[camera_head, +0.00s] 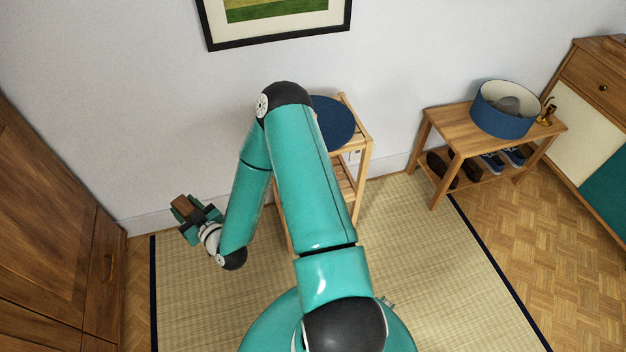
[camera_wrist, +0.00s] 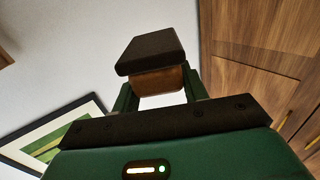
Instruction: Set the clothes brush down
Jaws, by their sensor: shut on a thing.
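The clothes brush (camera_wrist: 152,58) has a brown wooden body and a dark bristle side. My gripper (camera_wrist: 158,88) is shut on its wooden part, with one green finger on each side. In the head view the brush (camera_head: 183,203) shows as a small brown block at the end of my gripper (camera_head: 190,212). It is held in the air at the left, above the mat's far left area and near the wall. The lower part of the brush is partly hidden by the fingers.
A bench (camera_head: 455,117) at the right bears a blue round box (camera_head: 503,118) and a brass object (camera_head: 547,112), with shoes below. A wooden cabinet (camera_head: 50,220) stands left.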

